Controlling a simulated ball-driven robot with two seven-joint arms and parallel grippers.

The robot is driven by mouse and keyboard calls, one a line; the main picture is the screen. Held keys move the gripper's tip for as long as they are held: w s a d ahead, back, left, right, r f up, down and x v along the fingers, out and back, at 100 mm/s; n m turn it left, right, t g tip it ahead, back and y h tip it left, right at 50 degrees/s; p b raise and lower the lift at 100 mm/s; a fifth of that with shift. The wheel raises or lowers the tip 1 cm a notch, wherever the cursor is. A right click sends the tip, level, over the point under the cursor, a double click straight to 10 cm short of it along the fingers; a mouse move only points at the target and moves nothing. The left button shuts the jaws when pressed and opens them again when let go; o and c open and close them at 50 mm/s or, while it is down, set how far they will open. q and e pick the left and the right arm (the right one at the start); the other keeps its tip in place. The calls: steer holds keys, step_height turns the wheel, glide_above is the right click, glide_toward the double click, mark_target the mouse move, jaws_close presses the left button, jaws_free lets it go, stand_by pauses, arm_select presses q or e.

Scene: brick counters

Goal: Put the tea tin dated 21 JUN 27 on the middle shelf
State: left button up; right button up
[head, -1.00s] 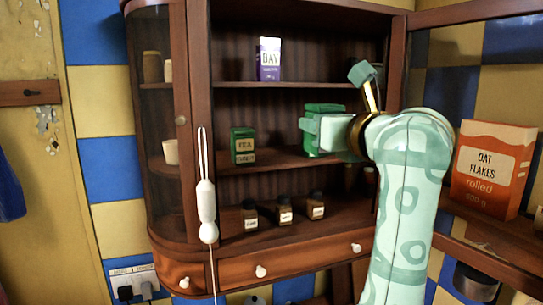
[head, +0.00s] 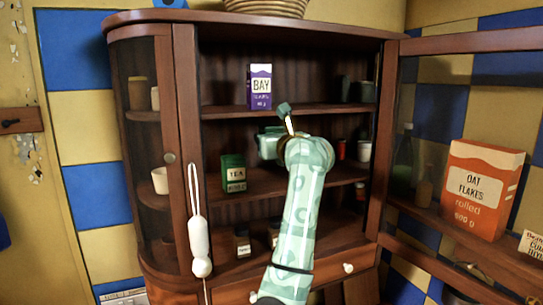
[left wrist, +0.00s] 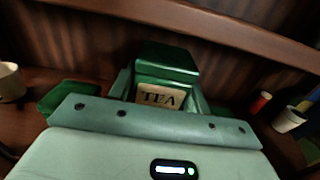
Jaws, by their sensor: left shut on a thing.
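A green tea tin (left wrist: 167,62) with a pale TEA label is between my left gripper's fingers (left wrist: 160,95) in the left wrist view. No date is readable. In the head view, my left gripper (head: 268,145) is inside the cabinet, above the middle shelf (head: 262,184), and largely hides the held tin. Another green tea tin (head: 233,174) stands upright on that shelf, left of the gripper; its small print is unreadable. My right gripper is not in view.
A purple BAY box (head: 260,87) stands on the shelf above. Small jars (head: 242,243) stand below. Cups and a red item are at the right of the middle shelf. The right glass door is open, beside an oat flakes box (head: 477,188).

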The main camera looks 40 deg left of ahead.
arm_select(q)
step_height(320, 180, down, 3)
steer(key=shift+s+d+f+p, duration=0.1)
steer(key=shift+d+f+p, duration=0.05)
steer(key=shift+p, duration=0.35)
steer(key=f+p, duration=0.2)
steer(key=f, duration=0.1)
steer(key=shift+a+f, duration=0.2)
steer(key=shift+f, duration=0.35)
steer(key=o, duration=1.1)
steer(key=shift+r, duration=0.2)
steer(key=b+v, duration=0.5)
steer(key=v, duration=0.7)
